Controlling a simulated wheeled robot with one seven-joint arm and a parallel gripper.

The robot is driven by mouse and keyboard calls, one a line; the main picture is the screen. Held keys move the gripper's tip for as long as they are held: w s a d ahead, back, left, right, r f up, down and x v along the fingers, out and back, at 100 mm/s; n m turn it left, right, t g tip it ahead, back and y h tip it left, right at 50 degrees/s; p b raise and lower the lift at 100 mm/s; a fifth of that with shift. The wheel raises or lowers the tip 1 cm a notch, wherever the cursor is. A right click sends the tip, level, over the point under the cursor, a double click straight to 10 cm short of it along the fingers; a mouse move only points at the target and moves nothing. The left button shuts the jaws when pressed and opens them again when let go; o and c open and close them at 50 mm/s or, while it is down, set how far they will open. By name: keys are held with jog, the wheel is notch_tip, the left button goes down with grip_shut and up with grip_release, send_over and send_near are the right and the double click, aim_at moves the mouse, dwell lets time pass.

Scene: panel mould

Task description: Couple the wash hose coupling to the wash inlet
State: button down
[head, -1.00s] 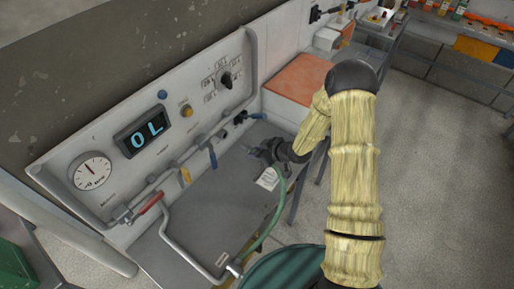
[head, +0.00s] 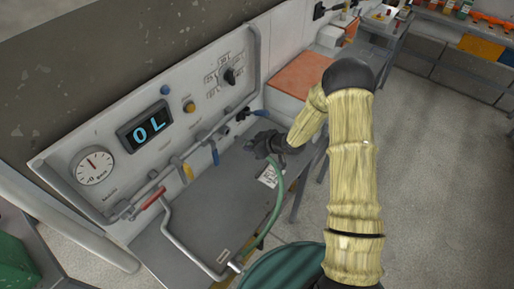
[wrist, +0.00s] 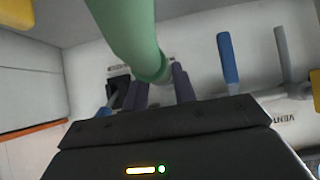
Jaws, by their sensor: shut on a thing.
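My gripper (head: 252,147) is shut on the wash hose coupling, above the grey bench near its right end, and faces the panel. The coupling itself is mostly hidden by the fingers and hose. The green hose (head: 274,212) hangs from my gripper down past the bench's front edge. In the wrist view, the hose (wrist: 125,30) comes down from the top to between the dark fingers (wrist: 158,92). I cannot pick out the wash inlet for sure. A black fitting with a blue lever (head: 258,112) sits at the panel's lower right, beyond my gripper.
The panel (head: 200,125) carries a gauge, a display reading "OL" and a knob. Red, yellow and blue handles (head: 215,155) line its lower pipe. A bent grey pipe (head: 190,250) crosses the bench's left part. A label (head: 268,176) lies below my gripper. An orange-topped surface (head: 302,76) stands behind.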

aim_at(238, 137)
jog(key=shift+w+a, duration=0.8)
jog(key=shift+a, duration=0.2)
jog(key=shift+w+a+b, duration=0.2)
jog(key=shift+w+a, duration=0.4)
jog(key=shift+a, duration=0.2)
jog(key=shift+w+a+b, duration=0.2)
jog(key=shift+w+a, duration=0.4)
jog(key=shift+a, duration=0.2)
dwell(1.8)
jog(key=c, duration=1.1)
grip_release()
jog(key=shift+o, duration=0.2)
jog(key=b+v, duration=0.2)
jog(key=v, duration=1.5)
jog(key=shift+s+d, duration=0.2)
